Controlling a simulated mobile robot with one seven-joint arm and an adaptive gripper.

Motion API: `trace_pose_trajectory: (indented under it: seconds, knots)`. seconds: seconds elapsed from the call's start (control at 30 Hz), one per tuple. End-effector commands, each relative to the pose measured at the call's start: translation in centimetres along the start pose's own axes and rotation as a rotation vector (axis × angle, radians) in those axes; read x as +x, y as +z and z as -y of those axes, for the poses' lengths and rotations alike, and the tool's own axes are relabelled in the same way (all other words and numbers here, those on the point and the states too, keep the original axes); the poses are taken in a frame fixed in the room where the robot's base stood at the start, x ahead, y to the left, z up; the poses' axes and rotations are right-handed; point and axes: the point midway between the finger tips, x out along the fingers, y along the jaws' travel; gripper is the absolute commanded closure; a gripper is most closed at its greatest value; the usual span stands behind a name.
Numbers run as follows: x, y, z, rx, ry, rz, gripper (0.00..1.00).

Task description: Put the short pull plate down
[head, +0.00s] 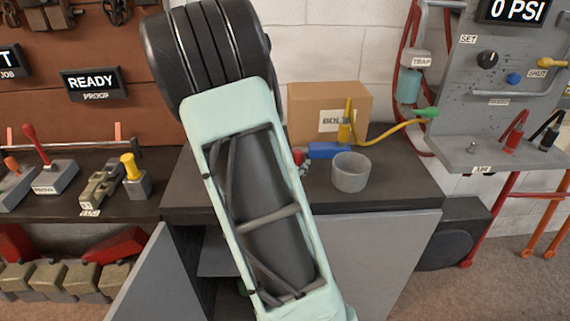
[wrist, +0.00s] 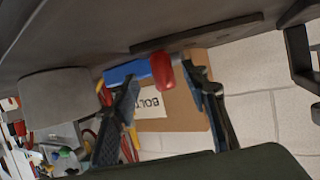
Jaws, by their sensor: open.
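I cannot make out the short pull plate for certain in either view. A dark bracket-like shape (wrist: 302,65) at the right edge of the wrist view is cut off, and I cannot tell what it is. My gripper (wrist: 165,85) is open, its two dark fingers spread with no plate between them. A red end (wrist: 163,71) of a blue tool shows between the fingertips; I cannot tell whether they touch it. In the head view my arm hides most of the gripper, and the blue tool (head: 330,150) lies on the dark bench top (head: 390,192).
A grey cup (head: 350,172) stands on the bench near the blue tool. Behind are a cardboard box (head: 312,105) and a yellow hose (head: 385,134). A grey cabinet door (head: 140,285) hangs open below on the left. The bench's right end looks bare.

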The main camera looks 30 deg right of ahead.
Motion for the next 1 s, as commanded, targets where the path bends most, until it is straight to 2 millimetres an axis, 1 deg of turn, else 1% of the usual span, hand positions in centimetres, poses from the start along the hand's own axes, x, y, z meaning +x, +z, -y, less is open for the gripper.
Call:
trace_pose_trajectory:
  seconds: [0.2, 0.3, 0.4, 0.6, 0.67, 0.9, 1.0]
  knots:
    - [3.3, -0.3, 0.2, -0.002, 0.002, -0.001, 0.58]
    - [4.4, -0.3, 0.2, 0.0, 0.002, -0.002, 0.58]
    - [4.9, -0.3, 0.2, -0.001, 0.0, 0.0, 0.58]
    - [4.9, -0.4, 0.2, 0.0, -0.001, -0.001, 0.58]
    - [4.9, -0.4, 0.2, 0.0, -0.001, -0.001, 0.64]
    - [4.8, -0.4, 0.3, 0.0, 0.0, -0.001, 0.9]
    - [4.8, -0.4, 0.2, 0.0, 0.0, -0.001, 1.0]
